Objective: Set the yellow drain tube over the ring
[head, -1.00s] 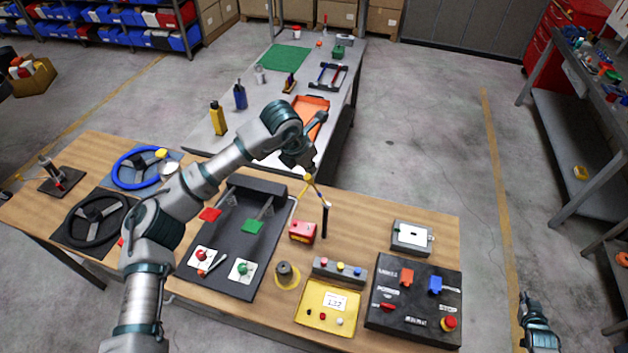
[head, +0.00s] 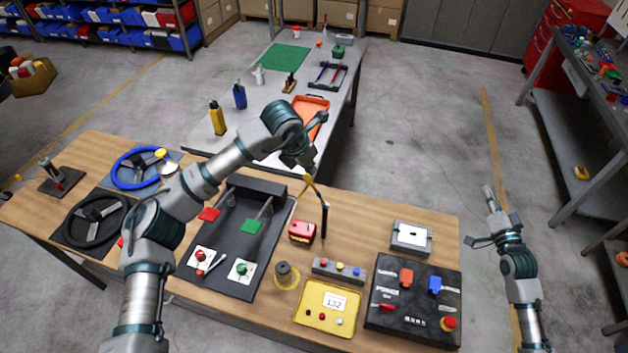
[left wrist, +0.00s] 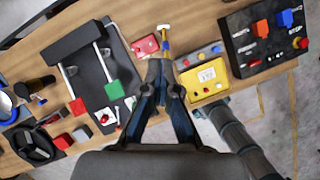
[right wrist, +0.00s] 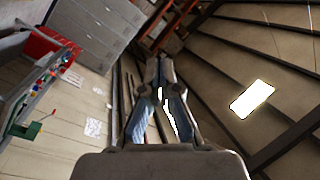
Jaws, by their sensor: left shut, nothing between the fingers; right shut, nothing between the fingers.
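My left gripper (head: 312,168) is shut and empty. A yellow round rim (head: 288,286) around a dark spool (head: 284,270) stands nearer the front; I cannot tell whether it is the ring. My right gripper (head: 489,194) is shut and empty, right of the table.
A red box (head: 302,231) stands left of the rod. A yellow panel (head: 328,305), a black switch box (head: 414,303) and a grey box (head: 411,237) fill the front right. A black tray (head: 232,270) and steering wheels (head: 97,220) lie left.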

